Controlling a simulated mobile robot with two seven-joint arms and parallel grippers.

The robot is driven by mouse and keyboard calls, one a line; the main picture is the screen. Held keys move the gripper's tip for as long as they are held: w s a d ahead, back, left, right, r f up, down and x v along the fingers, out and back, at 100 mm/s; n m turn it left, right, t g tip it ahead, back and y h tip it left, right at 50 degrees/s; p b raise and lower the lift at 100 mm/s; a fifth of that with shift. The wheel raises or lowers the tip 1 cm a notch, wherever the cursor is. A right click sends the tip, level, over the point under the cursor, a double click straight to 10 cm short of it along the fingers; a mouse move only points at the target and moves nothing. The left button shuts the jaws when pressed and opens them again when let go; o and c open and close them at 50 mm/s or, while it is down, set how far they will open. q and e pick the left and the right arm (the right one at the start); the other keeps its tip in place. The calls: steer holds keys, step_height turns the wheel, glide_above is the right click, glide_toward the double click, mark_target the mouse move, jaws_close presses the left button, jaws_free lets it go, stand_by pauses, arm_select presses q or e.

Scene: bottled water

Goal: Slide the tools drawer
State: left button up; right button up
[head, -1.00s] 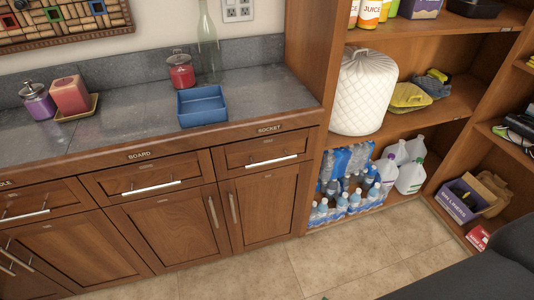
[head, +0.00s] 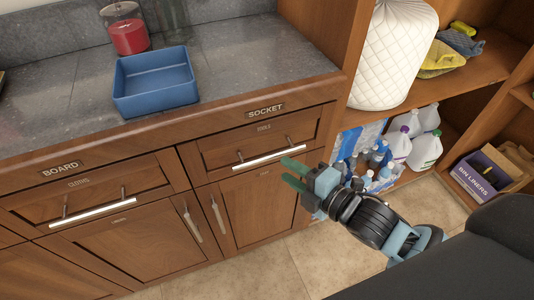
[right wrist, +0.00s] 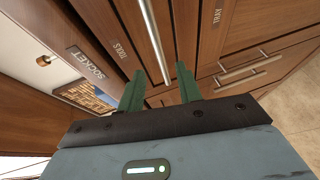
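The tools drawer (head: 225,150) is a wooden drawer front under the "SOCKET" label, closed in the cabinet face. Its silver bar handle (head: 270,153) runs across it. In the right wrist view the handle (right wrist: 155,42) lies ahead, in line with the gap between my fingers, beside the "TOOLS" label (right wrist: 118,49). My right gripper (head: 288,172) has green fingers, spread apart and empty, just in front of and slightly below the handle's right end. The gripper also shows in the right wrist view (right wrist: 158,85); I see no contact with the handle. My left gripper is not in view.
A blue tray (head: 155,100) and a red-filled jar (head: 127,36) stand on the grey counter (head: 235,65). The "BOARD" drawer (head: 90,195) is to the left. Shelves with bottles and jugs (head: 425,150) stand at the right. The floor (head: 320,255) in front is clear.

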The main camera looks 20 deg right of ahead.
mark_target(268, 156)
steer(key=shift+x, duration=3.85)
steer(key=shift+f, duration=0.1)
jaws_close()
